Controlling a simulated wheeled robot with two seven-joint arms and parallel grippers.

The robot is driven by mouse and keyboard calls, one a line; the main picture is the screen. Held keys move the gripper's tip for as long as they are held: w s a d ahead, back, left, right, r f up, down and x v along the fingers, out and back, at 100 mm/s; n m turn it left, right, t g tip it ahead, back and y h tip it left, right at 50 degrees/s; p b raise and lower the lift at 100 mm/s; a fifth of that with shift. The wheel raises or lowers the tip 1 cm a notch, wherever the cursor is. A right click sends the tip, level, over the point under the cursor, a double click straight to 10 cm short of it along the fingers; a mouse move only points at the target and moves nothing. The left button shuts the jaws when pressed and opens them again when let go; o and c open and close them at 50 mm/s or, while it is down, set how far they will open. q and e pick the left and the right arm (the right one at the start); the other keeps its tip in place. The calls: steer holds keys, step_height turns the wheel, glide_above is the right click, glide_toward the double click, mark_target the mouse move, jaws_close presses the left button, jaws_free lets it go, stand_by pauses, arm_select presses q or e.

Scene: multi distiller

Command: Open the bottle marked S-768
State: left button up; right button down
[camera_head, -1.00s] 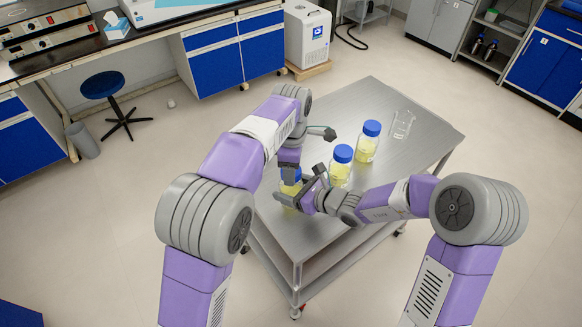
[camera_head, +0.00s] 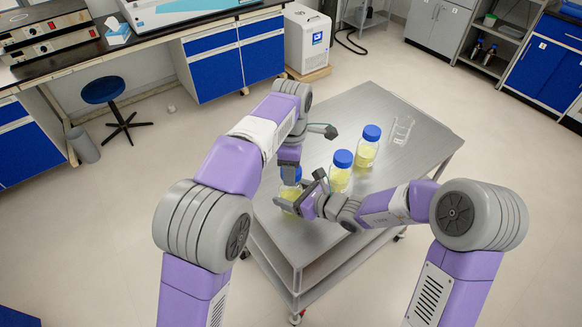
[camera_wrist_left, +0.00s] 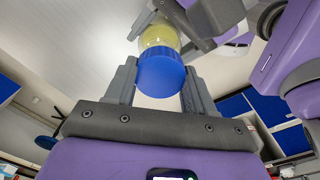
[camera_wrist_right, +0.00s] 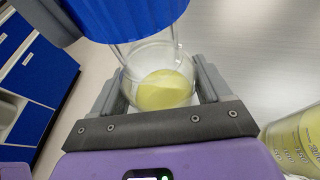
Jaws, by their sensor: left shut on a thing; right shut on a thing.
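A clear bottle of yellow liquid (camera_wrist_right: 165,88) with a blue cap (camera_wrist_left: 160,72) is at the near left part of the steel table. My left gripper (camera_head: 290,166) is shut on the blue cap from above; the cap also shows in the right wrist view (camera_wrist_right: 130,14). My right gripper (camera_head: 300,203) is shut around the bottle's body from the side. The cap sits over the bottle's neck; I cannot tell if it is loosened. No label on this bottle can be read, so I cannot confirm S-768.
Two similar blue-capped bottles, one nearer (camera_head: 340,172) and one farther (camera_head: 367,147), stand upright to the right on the steel table (camera_head: 420,155). A clear glass vessel (camera_head: 402,130) is near the far right edge. The table's far left part is clear.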

arm_select(q)
steer(key=shift+r, duration=1.95)
arm_select(e)
jaws_free()
steer(key=shift+d, duration=0.1)
